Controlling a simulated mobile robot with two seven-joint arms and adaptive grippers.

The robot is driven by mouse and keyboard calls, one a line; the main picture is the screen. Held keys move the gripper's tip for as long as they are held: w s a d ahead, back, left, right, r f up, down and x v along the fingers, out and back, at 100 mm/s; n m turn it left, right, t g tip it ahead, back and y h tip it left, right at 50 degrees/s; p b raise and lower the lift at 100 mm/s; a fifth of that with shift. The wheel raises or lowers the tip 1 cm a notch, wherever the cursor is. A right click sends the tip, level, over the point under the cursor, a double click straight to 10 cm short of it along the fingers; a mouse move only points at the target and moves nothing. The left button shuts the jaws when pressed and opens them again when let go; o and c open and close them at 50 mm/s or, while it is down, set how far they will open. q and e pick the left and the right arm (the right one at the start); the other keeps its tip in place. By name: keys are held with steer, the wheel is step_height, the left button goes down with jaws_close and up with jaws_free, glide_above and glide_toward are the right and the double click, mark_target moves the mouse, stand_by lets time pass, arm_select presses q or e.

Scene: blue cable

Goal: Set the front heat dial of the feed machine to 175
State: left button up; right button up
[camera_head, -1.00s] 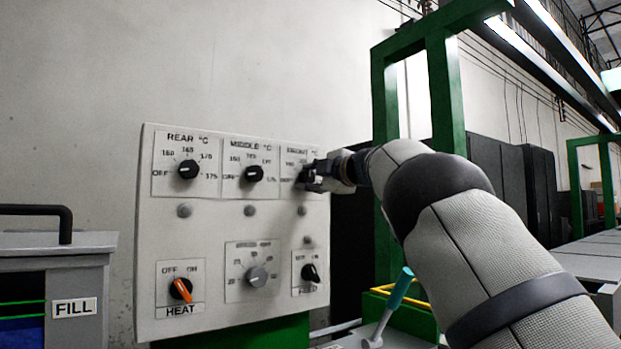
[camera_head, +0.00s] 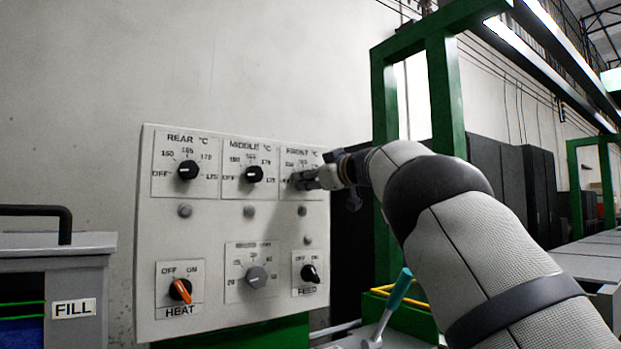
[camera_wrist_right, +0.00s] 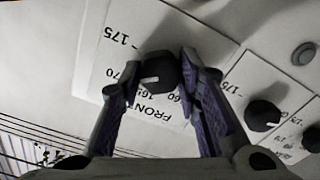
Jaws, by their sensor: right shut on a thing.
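The front heat dial is a black round knob (camera_wrist_right: 158,70) with a white mark, under the FRONT °C label at the panel's upper right. In the right wrist view its plate is turned round, with 175, 170, 165 and 160 printed around the knob. The white mark points left in that view, roughly towards the 170 side; the exact setting is hard to read. My right gripper (camera_wrist_right: 164,68) has its two fingers closed on the knob's sides. My left gripper is not in view.
The white panel (camera_head: 225,212) also carries the REAR dial (camera_head: 188,169), the MIDDLE dial (camera_head: 253,174), an orange HEAT switch (camera_head: 181,290), a grey dial (camera_head: 257,277) and a FEED switch (camera_head: 310,274). A green frame post (camera_head: 385,100) stands right of the panel, behind my right arm.

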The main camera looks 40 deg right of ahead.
steer(key=m, duration=0.8)
steer(key=shift+m, duration=0.6)
steer(key=o, duration=1.1)
steer(key=shift+o, duration=0.2)
steer(key=shift+s, duration=0.1)
steer(key=s+a, duration=0.1)
steer(key=s, duration=1)
steer(key=shift+s+a, duration=0.15)
steer(key=shift+s, duration=0.25)
